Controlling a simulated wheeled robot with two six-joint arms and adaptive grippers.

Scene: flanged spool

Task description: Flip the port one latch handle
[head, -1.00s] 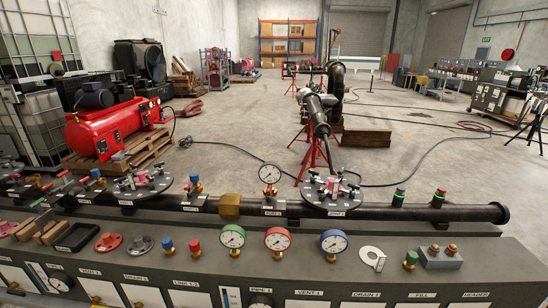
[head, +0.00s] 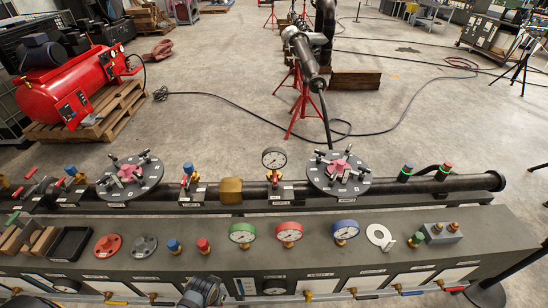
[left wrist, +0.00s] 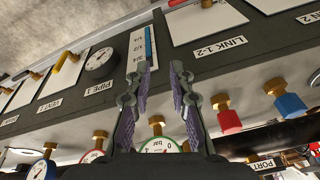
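Two round grey port flanges, the left one (head: 130,178) and the right one (head: 338,173), lie on the dark pipe in the head view. Each carries several small clamps with dark handles around a pink centre. The port labels are too small to read there, so I cannot tell which is port one. My left gripper (left wrist: 162,78) is open and empty in the left wrist view, its two fingers apart in front of the bench's labelled face. A grey part of my left arm shows at the bottom of the head view. My right gripper is not in view.
The front bench holds green (head: 243,233), red (head: 289,232) and blue (head: 346,230) gauges, a black tray (head: 71,243) and several knobs. Brass valves line its front edge. A small gauge (head: 274,159) stands up from the pipe. A red compressor (head: 75,85) stands behind, left.

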